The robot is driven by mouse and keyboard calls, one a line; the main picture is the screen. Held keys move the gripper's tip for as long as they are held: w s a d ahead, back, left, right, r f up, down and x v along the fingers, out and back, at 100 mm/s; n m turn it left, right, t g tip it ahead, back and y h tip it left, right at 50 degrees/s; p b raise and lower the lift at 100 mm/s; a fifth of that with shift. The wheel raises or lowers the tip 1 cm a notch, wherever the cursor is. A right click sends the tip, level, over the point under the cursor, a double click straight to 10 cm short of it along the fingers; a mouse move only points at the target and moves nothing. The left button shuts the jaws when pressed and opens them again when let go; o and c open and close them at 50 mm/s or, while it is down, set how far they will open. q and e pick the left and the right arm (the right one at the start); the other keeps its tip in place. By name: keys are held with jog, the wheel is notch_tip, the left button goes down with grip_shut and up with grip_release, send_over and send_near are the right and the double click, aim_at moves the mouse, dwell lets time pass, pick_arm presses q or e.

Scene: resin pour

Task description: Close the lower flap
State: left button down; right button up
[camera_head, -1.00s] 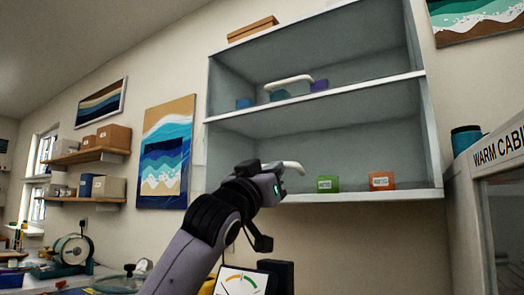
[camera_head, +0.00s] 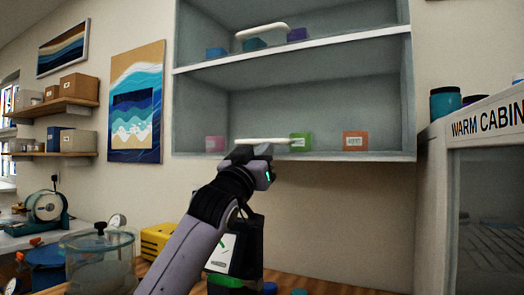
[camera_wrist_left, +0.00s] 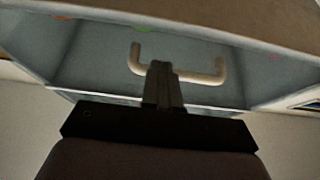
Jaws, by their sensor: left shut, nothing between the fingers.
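The wall cabinet (camera_head: 413,100) has an upper and a lower compartment. A pale bar handle (camera_head: 262,140) shows across the front of the lower compartment. The lower flap's panel is hard to make out, and the boxes behind it show clearly. My left gripper (camera_head: 262,150) is at this handle, just below it in the head view. In the left wrist view the shut fingers (camera_wrist_left: 160,70) overlap the middle of the handle (camera_wrist_left: 205,77), with nothing between them. I cannot tell whether they touch it. My right gripper is not in view.
A similar handle (camera_head: 262,30) shows at the upper compartment. A pink box (camera_head: 215,144), green box (camera_head: 301,142) and orange box (camera_head: 355,141) sit in the lower compartment. The warm cabinet (camera_head: 485,125) stands at right. A glass vessel (camera_head: 98,262) stands at lower left.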

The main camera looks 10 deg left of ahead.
pick_arm(q)
jog(key=shift+f, duration=0.1)
jog(key=b+v, duration=0.1)
jog(key=v, duration=0.6)
jog(key=shift+b, duration=0.35)
